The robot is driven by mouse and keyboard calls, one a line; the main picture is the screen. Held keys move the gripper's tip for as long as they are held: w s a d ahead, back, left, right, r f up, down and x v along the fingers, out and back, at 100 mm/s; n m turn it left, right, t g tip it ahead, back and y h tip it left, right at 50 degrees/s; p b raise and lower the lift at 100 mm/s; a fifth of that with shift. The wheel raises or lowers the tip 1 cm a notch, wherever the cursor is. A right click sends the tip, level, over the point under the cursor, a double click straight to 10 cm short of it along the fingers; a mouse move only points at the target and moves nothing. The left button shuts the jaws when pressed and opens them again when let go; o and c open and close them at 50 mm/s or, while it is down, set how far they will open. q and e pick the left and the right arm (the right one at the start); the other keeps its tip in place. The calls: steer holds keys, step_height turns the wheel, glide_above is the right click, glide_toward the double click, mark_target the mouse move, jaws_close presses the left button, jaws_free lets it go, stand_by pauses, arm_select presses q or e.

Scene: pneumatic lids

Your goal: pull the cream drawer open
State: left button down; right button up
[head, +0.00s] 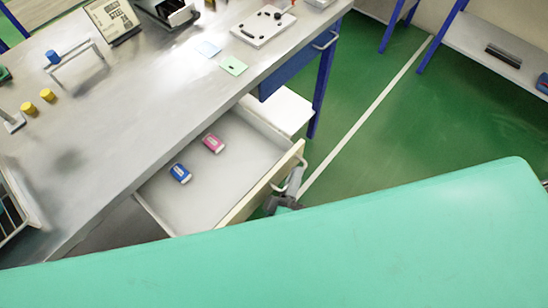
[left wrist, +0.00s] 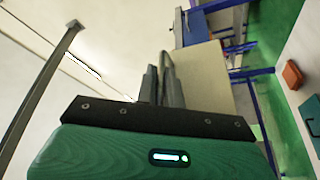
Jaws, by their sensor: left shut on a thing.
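The cream drawer (head: 238,212) stands well out from under the grey workbench, with its inside showing. A blue-and-white block (head: 180,173) and a pink-and-white block (head: 213,143) lie in it. My left gripper (head: 282,190) is at the outer face of the drawer front, shut on its bar handle (head: 302,160). In the left wrist view, the fingers (left wrist: 161,85) are close together at the handle, beside the cream front (left wrist: 208,75). The fingers partly hide the handle. My right gripper is out of view.
The workbench (head: 125,120) carries yellow cylinders (head: 38,102), a grey stand with a blue cap (head: 75,55) and a white plate (head: 263,26). A blue drawer (head: 290,72) is shut farther along. Green floor is clear right of the cream drawer. My teal body covers the foreground.

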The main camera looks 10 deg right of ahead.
arm_select(q)
steer(key=shift+s+d, duration=0.6)
steer(key=shift+s, duration=0.25)
steer(key=shift+s+d, duration=0.6)
steer(key=shift+s, duration=0.25)
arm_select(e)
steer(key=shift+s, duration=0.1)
arm_select(q)
steer(key=c, duration=1.5)
jaws_free()
steer(key=b+v, duration=0.2)
steer(key=v, duration=1.1)
steer(key=shift+s+a, duration=0.25)
steer(key=shift+s, duration=0.1)
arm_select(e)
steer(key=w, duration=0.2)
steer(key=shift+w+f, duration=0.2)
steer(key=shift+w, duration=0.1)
